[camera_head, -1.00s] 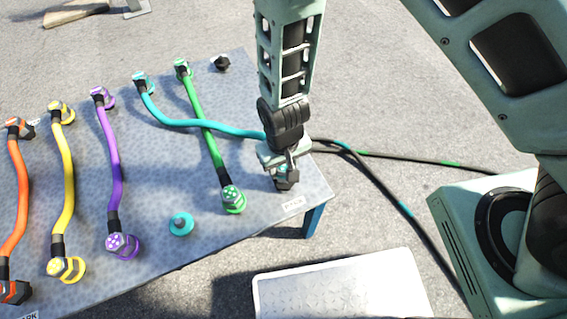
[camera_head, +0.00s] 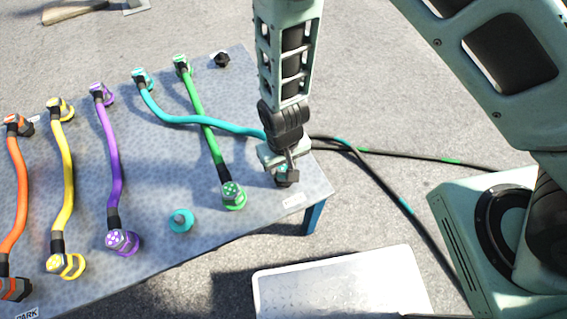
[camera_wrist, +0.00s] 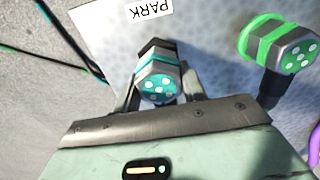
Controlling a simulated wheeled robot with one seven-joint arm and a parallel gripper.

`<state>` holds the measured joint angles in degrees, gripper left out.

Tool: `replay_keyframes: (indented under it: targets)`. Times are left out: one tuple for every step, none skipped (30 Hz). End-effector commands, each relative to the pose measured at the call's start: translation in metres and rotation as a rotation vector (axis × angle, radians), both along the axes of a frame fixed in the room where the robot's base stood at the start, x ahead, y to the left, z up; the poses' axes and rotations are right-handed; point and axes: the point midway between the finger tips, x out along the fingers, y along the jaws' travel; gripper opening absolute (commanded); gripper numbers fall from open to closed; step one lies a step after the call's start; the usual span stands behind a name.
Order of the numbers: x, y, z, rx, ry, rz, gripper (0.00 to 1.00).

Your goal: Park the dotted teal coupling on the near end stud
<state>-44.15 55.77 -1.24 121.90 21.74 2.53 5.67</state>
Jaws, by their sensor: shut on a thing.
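The dotted teal coupling (camera_wrist: 158,84), with white dots on its teal end face, is between the two fingers of my gripper (camera_wrist: 163,98) in the wrist view. In the head view my gripper (camera_head: 284,168) is shut on it at the table's near right corner, beside the PARK label (camera_head: 294,201). The near end stud is hidden under the coupling and fingers, so I cannot tell whether the coupling is seated on it. The teal cable (camera_head: 215,126) runs from my gripper over the green cable to a far teal coupling (camera_head: 142,79).
A bare teal stud (camera_head: 181,221) stands near the front edge. The green coupling (camera_head: 232,195) is left of my gripper; purple (camera_head: 121,241), yellow and orange cables lie farther left. A black stud (camera_head: 221,60) stands at the far corner. A pale plate (camera_head: 340,285) is in front of the table.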

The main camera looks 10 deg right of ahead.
Motion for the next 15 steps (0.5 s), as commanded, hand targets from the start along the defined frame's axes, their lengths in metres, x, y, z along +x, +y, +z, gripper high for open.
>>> replay_keyframes:
  targets:
    - [0.0003, 0.0002, 0.0012, 0.000, 0.000, 0.000, 0.14]
    - [0.0003, 0.0002, 0.0013, 0.000, 0.000, 0.000, 0.14]
    - [0.0004, 0.0002, 0.0013, 0.000, 0.000, 0.000, 0.14]
    - [0.0004, 0.0003, 0.0012, 0.000, 0.000, 0.000, 0.14]
    - [0.0005, 0.0004, 0.0010, 0.001, -0.001, 0.000, 0.14]
    - [0.0005, 0.0004, 0.0006, 0.001, -0.001, 0.000, 0.14]
    - [0.0005, 0.0004, 0.0002, 0.001, -0.001, 0.000, 0.14]
    - [0.0005, 0.0004, -0.0002, 0.001, -0.001, 0.000, 0.14]
    - [0.0005, 0.0004, -0.0007, 0.001, -0.001, 0.000, 0.14]
    - [0.0005, 0.0004, -0.0012, 0.001, -0.001, 0.000, 0.14]
    - [0.0005, 0.0004, -0.0017, 0.001, -0.001, 0.000, 0.14]
    - [0.0006, 0.0004, -0.0025, 0.001, -0.001, 0.000, 0.14]
    - [0.0005, 0.0004, -0.0031, 0.001, -0.001, 0.000, 0.14]
    - [0.0006, 0.0005, -0.0037, 0.001, -0.001, 0.000, 0.14]
    - [0.0006, 0.0005, -0.0045, 0.001, -0.001, 0.000, 0.14]
